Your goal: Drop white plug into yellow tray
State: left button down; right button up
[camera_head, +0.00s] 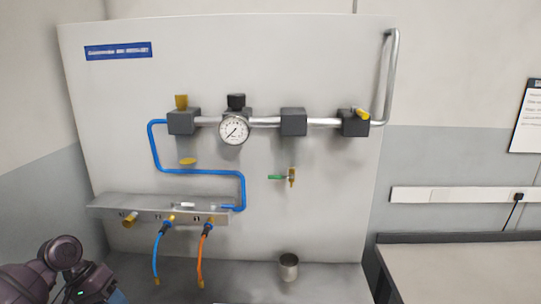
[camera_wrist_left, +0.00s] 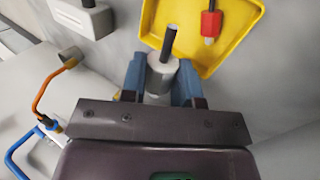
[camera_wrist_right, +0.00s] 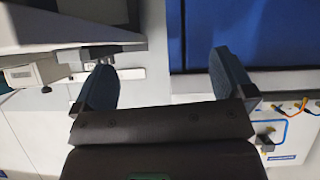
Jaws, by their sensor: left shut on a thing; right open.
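My left gripper (camera_wrist_left: 162,85) is shut on the white plug (camera_wrist_left: 160,74), a pale cylinder with a dark pin pointing away. The yellow tray (camera_wrist_left: 240,25) shows at the top right of the left wrist view, beyond the fingers. The plug's pin overlaps the tray's near left part in the picture; the height between them is hard to tell. In the head view my left gripper (camera_head: 116,296) is at the lower left edge, and the plug and tray are not seen. My right gripper (camera_wrist_right: 165,82) is open and empty in the right wrist view.
A red plug (camera_wrist_left: 210,25) with a pale tip lies in the tray. A wall panel (camera_head: 330,210) carries pipes, a gauge (camera_head: 234,130) and a shelf with blue and orange hoses (camera_head: 205,250). A metal cup (camera_head: 289,266) is low at the panel. A bench (camera_head: 460,265) stands at right.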

pick_arm(q)
jog(key=shift+f, duration=2.25)
jog(key=c, duration=0.8)
grip_release()
jog(key=shift+a+r, duration=0.1)
jog(key=shift+b+v, duration=0.35)
jog(key=shift+v, duration=3.3)
